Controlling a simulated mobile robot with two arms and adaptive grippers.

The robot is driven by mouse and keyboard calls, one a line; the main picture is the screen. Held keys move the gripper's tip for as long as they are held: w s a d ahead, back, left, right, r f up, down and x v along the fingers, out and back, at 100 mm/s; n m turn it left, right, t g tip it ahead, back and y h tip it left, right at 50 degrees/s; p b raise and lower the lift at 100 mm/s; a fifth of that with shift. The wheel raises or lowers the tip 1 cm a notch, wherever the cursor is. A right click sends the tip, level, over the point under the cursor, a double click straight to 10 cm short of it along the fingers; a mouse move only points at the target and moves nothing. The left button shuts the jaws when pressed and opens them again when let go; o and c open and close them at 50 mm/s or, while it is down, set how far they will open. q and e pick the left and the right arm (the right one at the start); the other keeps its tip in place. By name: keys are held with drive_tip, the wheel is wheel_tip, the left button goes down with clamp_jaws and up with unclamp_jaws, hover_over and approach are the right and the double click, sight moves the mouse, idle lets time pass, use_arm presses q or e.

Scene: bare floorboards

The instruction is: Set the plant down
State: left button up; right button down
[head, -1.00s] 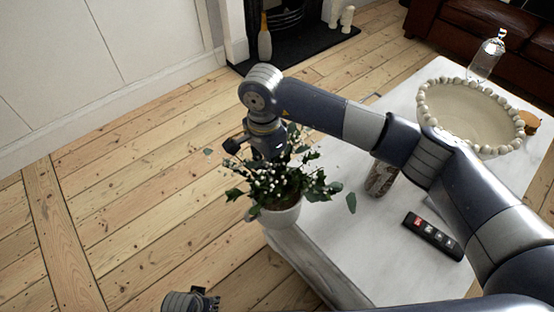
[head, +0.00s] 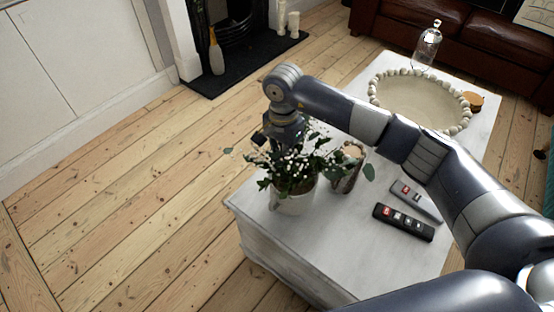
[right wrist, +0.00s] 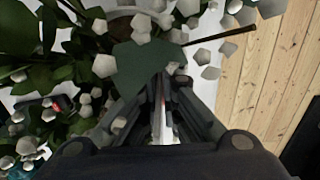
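The plant (head: 293,166) is a leafy green bunch with small white blossoms in a whitish pot (head: 294,203). In the head view the pot is over the near left corner of the white table (head: 300,245); I cannot tell whether its base touches the top. My right gripper (head: 284,143) reaches down into the foliage from above. In the right wrist view its fingers (right wrist: 160,95) are close together among leaves and blossoms, and a green leaf hides the tips. It appears shut on the plant, though the exact grip is hidden. My left gripper is out of view.
A patterned jar (head: 348,168) stands close right of the plant. A black remote (head: 403,222) and a grey remote (head: 416,201) lie further right. A beaded bowl (head: 418,100), a glass bottle (head: 427,45) and a brown round item (head: 474,101) are at the far end.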

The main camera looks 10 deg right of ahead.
sight(283, 174)
wheel_tip(283, 174, down, 3)
drive_tip(key=shift+r, duration=0.1)
drive_tip(key=c, duration=1.8)
unclamp_jaws()
drive_tip(key=shift+f, duration=0.2)
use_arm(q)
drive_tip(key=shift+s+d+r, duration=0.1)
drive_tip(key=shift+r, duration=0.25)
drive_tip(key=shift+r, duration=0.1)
